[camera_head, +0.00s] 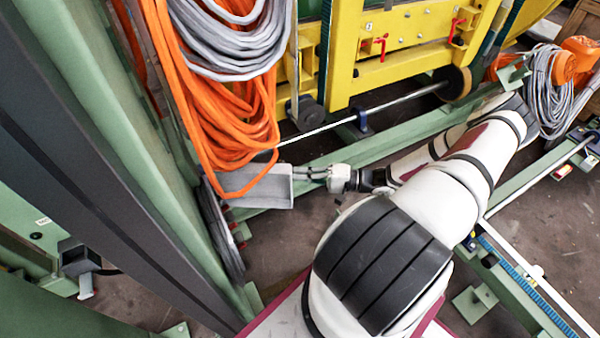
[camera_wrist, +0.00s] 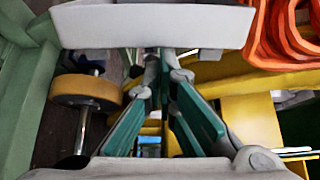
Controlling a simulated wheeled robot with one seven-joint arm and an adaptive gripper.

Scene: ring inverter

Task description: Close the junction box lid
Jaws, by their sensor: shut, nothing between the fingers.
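The grey junction box (camera_head: 243,184) is left of centre in the head view, below the orange cable. A pale flat panel that seems to be its lid (camera_head: 279,189) stands at its right end. How far the lid is open I cannot tell. My gripper (camera_head: 299,172) is shut and empty, reaching in from the right to the panel's upper right edge. In the wrist view a pale panel, likely the lid (camera_wrist: 155,25), spans the top. My gripper's fingertips (camera_wrist: 166,54) come together at its lower edge; whether they touch it is unclear.
Orange cable (camera_head: 190,100) and grey cable (camera_head: 235,45) hang just above the box. A green beam (camera_head: 110,130) runs along the left. A yellow frame (camera_head: 410,55) and a metal rod (camera_head: 400,100) lie behind my arm. Some bare floor shows below the box.

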